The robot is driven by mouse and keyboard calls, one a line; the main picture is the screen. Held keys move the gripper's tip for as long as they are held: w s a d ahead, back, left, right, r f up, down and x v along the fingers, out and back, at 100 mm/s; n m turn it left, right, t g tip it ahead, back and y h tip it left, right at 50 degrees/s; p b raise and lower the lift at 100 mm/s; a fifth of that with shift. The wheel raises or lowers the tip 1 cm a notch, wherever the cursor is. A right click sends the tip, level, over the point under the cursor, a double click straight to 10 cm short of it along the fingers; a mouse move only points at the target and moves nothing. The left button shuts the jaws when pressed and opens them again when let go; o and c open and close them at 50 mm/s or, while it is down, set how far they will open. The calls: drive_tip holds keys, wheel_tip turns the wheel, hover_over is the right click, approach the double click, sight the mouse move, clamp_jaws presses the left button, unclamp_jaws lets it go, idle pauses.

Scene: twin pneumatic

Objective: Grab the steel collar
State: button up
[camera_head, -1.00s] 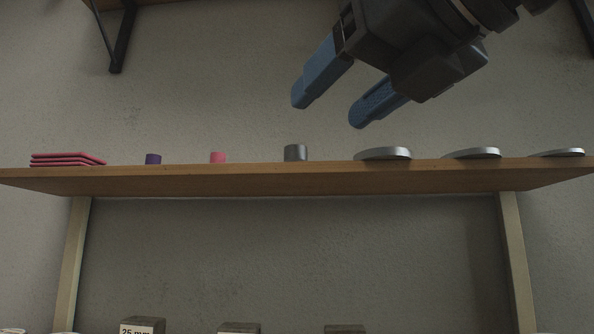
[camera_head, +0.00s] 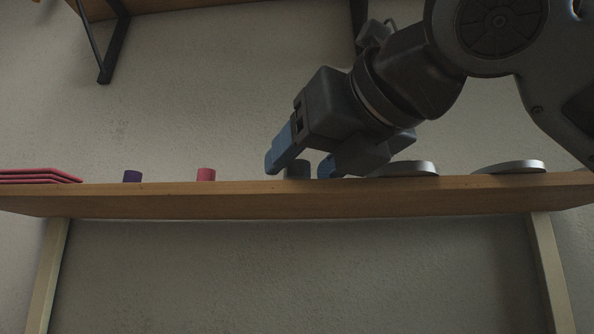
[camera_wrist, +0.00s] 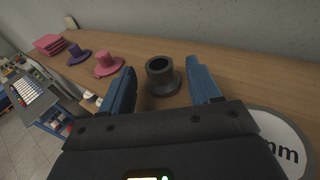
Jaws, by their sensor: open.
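The steel collar (camera_head: 298,169) is a dark grey cylinder on the wooden shelf. In the wrist view the collar (camera_wrist: 161,74) shows a hollow top and a wider flange at its base, and it stands upright. My gripper (camera_head: 298,168) is open at shelf height, with one blue finger on each side of the collar in the head view. In the wrist view the gripper (camera_wrist: 164,88) has the collar between its fingers, towards the tips, with gaps on both sides. The collar's lower part is partly hidden in the head view.
Silver discs (camera_head: 410,169) lie to the right, one close by my gripper. A wall is behind the shelf.

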drive_tip(key=shift+w+a+f, duration=0.1)
drive_tip(key=shift+w+a, duration=0.15)
drive_tip(key=shift+w, duration=0.2)
clamp_jaws()
idle(0.3)
